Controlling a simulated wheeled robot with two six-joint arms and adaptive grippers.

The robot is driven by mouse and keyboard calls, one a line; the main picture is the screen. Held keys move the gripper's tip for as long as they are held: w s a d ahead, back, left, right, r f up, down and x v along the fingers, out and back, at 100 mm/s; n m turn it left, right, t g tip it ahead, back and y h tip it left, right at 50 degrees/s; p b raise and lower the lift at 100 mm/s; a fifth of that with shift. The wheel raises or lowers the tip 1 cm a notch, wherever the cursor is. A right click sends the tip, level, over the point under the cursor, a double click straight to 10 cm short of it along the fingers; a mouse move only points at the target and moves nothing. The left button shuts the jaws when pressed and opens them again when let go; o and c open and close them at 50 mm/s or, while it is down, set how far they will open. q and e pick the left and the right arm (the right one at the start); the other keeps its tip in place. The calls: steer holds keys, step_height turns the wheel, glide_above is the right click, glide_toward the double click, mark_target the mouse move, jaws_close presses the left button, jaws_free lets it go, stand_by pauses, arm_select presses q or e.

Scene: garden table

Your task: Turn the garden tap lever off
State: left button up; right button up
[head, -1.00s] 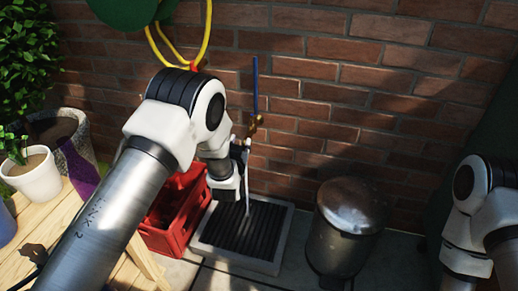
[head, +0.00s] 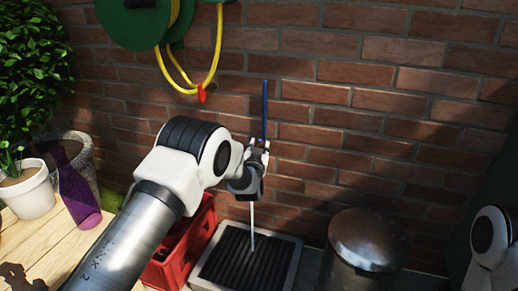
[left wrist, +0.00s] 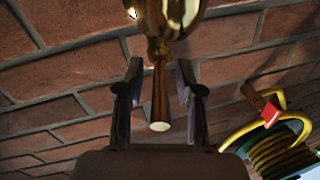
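The tap's blue lever (head: 265,112) stands upright against the brick wall in the head view. My left gripper (head: 259,150) is just below it, at the tap, and hides most of the tap body. In the left wrist view the brass tap (left wrist: 165,20) fills the top. A brass rod with a pale round end reaches between the two fingers of my left gripper (left wrist: 157,90), which are open with gaps on both sides. A thin pale water stream (head: 252,217) falls below the gripper. My right gripper is out of view; only part of the right arm shows.
A drain grate (head: 212,266) lies below the tap. A red crate (head: 207,222) is left of it and a metal bin (head: 368,242) right. A yellow hose (head: 216,55) hangs from a green reel (head: 130,22) above.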

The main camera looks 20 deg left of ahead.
arm_select(q)
jaws_close()
steer(key=shift+a+r+m+h+p, duration=0.15)
steer(key=shift+a+m+h+p, duration=0.15)
steer(key=shift+m+h+p, duration=0.4)
steer(key=shift+a+m+h, duration=0.1)
steer(key=shift+m+h, duration=0.4)
steer(key=shift+h, duration=0.7)
steer(key=shift+o, duration=1)
jaws_free()
steer(key=shift+s, duration=0.15)
